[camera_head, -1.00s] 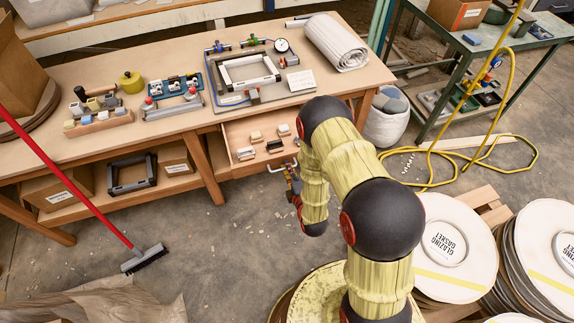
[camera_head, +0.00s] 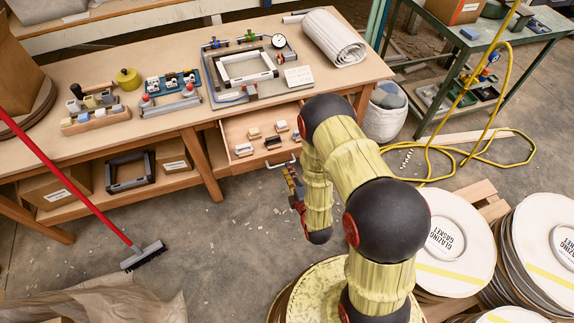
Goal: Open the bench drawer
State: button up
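The bench drawer (camera_head: 232,130) is pulled out from under the front of the wooden workbench (camera_head: 62,143). Its inside shows, with several small pale and dark blocks in it. The drawer's metal handle (camera_head: 279,165) is on its front edge, partly beside my arm. My gripper (camera_head: 287,169) is just below and right of the handle, close to it. I cannot tell whether they touch. The gripper is small and partly hidden by my arm, so its finger opening is unclear. My arm also hides the drawer's right front corner.
A clamp fixture (camera_head: 248,68) and a grey roll (camera_head: 335,38) lie on the bench. A red-handled broom (camera_head: 70,185) leans at left. Glazing gasket reels (camera_head: 455,245) stand at right; a yellow hose (camera_head: 470,155) lies on the floor. Floor left of my arm is mostly clear.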

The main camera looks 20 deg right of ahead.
jog(key=shift+v, duration=1.55)
jog(key=s+f+m+g, duration=1)
jog(key=s+f+g, duration=0.1)
jog(key=f, duration=0.1)
jog(key=s+r+m, duration=0.2)
jog(key=s+r, duration=0.1)
jog(key=r, duration=1.3)
jog(key=s+a+r+m, duration=0.1)
jog(key=s+r+m, duration=0.2)
jog(key=r, duration=1.4)
jog(key=s+r+m+t, duration=0.1)
jog(key=s+r+m, duration=0.2)
jog(key=r, duration=1.4)
jog(key=shift+s+a+r, duration=0.25)
jog(key=shift+s, duration=0.4)
